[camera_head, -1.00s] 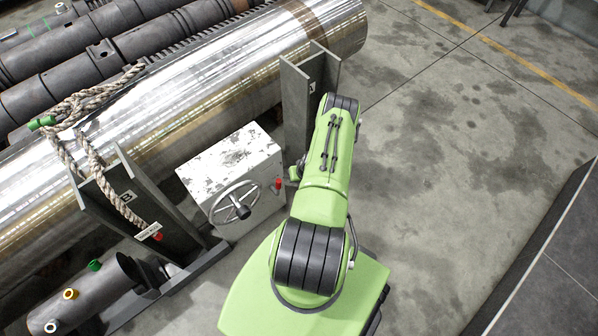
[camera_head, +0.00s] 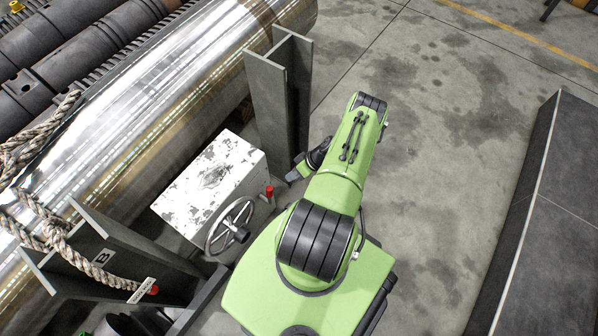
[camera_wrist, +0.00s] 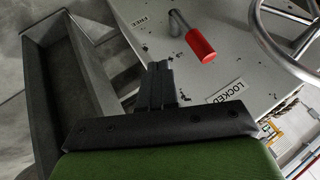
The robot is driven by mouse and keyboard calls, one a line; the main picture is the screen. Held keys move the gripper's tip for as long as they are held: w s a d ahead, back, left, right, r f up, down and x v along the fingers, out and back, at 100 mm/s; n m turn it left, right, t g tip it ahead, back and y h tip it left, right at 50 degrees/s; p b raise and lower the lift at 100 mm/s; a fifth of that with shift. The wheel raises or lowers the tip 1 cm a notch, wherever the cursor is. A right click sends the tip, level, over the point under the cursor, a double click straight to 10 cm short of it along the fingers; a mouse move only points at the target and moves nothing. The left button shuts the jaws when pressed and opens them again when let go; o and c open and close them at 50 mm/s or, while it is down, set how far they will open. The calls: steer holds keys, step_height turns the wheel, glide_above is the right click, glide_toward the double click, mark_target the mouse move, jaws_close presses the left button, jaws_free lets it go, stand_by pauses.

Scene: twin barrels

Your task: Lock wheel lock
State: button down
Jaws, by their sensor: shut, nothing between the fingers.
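The wheel lock is a lever with a red grip (camera_head: 269,191) on the side of a white, scuffed box (camera_head: 208,185). In the wrist view its red grip (camera_wrist: 201,46) hangs on a metal rod between a FREE label (camera_wrist: 146,22) and a LOCKED label (camera_wrist: 228,92). I cannot tell its exact setting. My gripper (camera_wrist: 160,70) is shut and empty, below and left of the red grip, apart from it in the picture. In the head view my gripper (camera_head: 292,175) is right of and above the red grip, near the box's right corner.
A spoked handwheel (camera_head: 231,228) sits on the box's front, left of the lever. A grey steel post (camera_head: 270,105) stands close behind my gripper. A large shiny cylinder (camera_head: 150,110) lies behind the box. Open concrete floor (camera_head: 440,190) lies to the right.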

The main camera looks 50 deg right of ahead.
steer(key=a, duration=0.1)
steer(key=w+a+f, duration=0.1)
steer(key=a, duration=0.1)
steer(key=w+a, duration=0.1)
steer(key=a, duration=0.1)
steer(key=shift+a+f+b, duration=0.1)
steer(key=shift+f+b, duration=0.25)
steer(key=shift+f, duration=0.05)
